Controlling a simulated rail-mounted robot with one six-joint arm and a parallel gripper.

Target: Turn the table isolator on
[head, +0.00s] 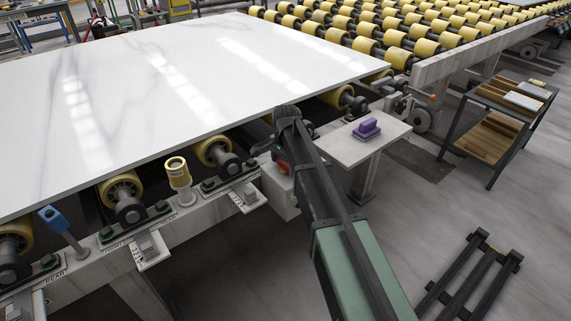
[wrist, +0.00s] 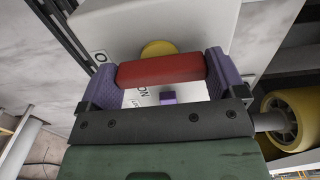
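The isolator is a pale box (head: 280,190) fixed at the table's front edge, with a red handle (wrist: 162,69) in front of a yellow round base (wrist: 158,48). In the wrist view, the purple pads of my gripper (wrist: 163,76) sit at both ends of the red handle with no gap visible; it looks shut on the handle. The handle lies across the picture, slightly tilted. Letters reading ON and a ringed O mark show on the pale face beside it. In the head view, my wrist and arm hide most of the isolator's front; a little red shows.
A white slab (head: 130,80) lies on yellow rollers (head: 215,150) above the frame. A pale side shelf (head: 355,145) with a purple block (head: 367,128) stands close right of my arm. A cart (head: 500,120) stands farther right; a dark rack (head: 468,275) lies on the floor.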

